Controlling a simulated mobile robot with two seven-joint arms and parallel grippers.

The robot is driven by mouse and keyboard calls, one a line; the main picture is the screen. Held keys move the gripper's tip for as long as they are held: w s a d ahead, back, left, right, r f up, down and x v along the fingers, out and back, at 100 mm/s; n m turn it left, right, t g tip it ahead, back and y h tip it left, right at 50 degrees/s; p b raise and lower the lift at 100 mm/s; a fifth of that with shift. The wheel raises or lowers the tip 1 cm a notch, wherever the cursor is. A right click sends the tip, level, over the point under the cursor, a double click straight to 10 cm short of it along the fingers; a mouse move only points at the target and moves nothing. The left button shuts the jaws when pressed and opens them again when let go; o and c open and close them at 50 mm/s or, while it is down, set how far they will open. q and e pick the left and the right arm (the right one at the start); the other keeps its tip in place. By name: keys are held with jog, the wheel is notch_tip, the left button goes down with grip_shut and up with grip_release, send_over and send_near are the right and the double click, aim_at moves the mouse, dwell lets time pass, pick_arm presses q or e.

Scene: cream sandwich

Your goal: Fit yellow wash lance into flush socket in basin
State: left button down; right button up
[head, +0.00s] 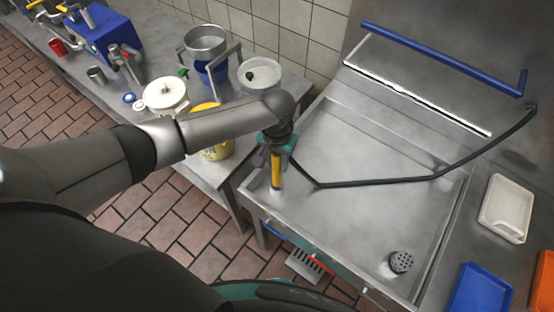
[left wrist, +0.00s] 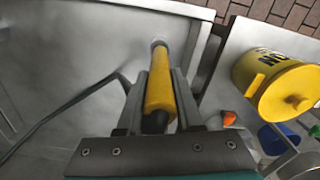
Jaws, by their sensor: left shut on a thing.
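My left gripper (head: 277,148) is shut on the yellow wash lance (head: 276,174), over the left front corner of the steel basin (head: 345,215). The lance points down, roughly upright. In the left wrist view my left gripper (left wrist: 160,85) has its two fingers on either side of the lance (left wrist: 160,88). The lance's far end meets a small grey round piece (left wrist: 158,44) at the basin surface. I cannot tell whether that is the socket or the lance's own tip, nor whether the lance is seated. My right gripper is out of view.
A dark hose (head: 380,181) runs from the lance across the basin to the right wall. A perforated round strainer (head: 401,262) sits in the basin's front right. A yellow bucket (head: 217,150) and pots crowd the left counter. A blue tray (head: 482,292) lies right.

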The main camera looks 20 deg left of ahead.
aim_at(277, 172)
pick_arm(q)
jog(key=shift+f+b, duration=1.8)
jog(key=shift+f, duration=0.95)
jog(key=shift+c, duration=2.4)
grip_release()
notch_tip(277, 172, up, 15)
jog(key=shift+r+p, duration=0.1)
jog(key=shift+p, duration=1)
